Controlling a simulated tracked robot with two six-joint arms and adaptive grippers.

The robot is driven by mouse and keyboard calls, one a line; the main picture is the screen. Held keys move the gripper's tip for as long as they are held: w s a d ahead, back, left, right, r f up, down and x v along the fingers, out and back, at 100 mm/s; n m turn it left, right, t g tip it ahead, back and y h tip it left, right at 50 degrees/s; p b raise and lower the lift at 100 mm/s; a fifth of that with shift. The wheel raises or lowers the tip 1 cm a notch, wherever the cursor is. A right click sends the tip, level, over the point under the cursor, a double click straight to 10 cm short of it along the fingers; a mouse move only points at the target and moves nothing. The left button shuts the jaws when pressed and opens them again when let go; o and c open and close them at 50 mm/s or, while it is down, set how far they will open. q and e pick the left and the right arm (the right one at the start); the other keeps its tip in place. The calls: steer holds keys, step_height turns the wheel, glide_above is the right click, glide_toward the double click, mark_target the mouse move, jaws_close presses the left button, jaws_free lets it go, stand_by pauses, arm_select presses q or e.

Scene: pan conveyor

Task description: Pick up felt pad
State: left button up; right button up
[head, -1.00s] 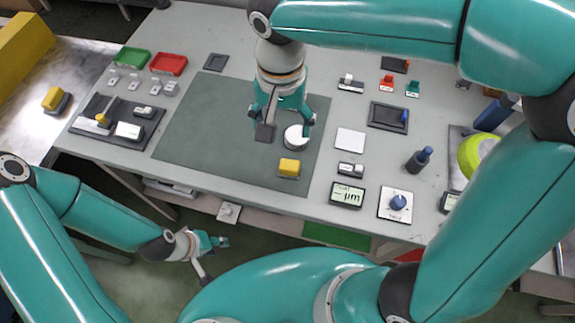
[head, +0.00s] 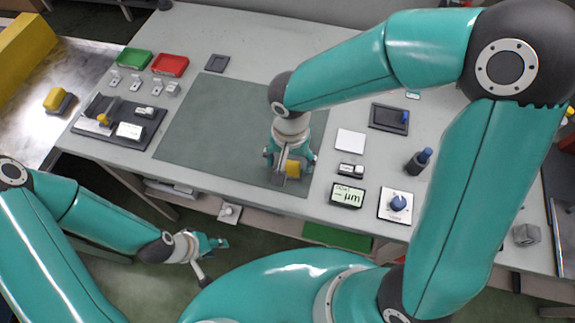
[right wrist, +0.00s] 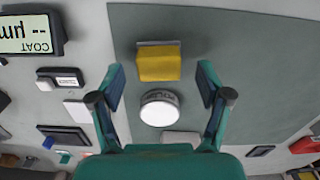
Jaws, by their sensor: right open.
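A small yellow block on a grey base (head: 293,168), which looks like the felt pad, sits near the front right of the dark green mat (head: 205,130). It also shows in the right wrist view (right wrist: 158,62). My right gripper (head: 290,160) is over it, pointing down. In the right wrist view my right gripper (right wrist: 160,80) is open, its fingers apart on either side, with the block just past the fingertips. A white round disc (right wrist: 160,108) shows between the fingers, clear of both. My left gripper (head: 212,260) is open and empty, off the table front.
A white square (head: 350,140), a small grey-white block (head: 350,171), a display (head: 347,195) and a knob box (head: 396,206) stand right of the mat. A dark tray (head: 118,122) lies left. The mat's left part is clear.

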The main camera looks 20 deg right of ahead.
mark_target(290, 165)
step_height(290, 165, down, 2)
steer(key=shift+f, duration=0.15)
steer(key=c, duration=1.3)
steer(key=shift+o, duration=0.2)
step_height(290, 165, up, 20)
steer(key=o, duration=0.6)
steer(key=c, duration=0.5)
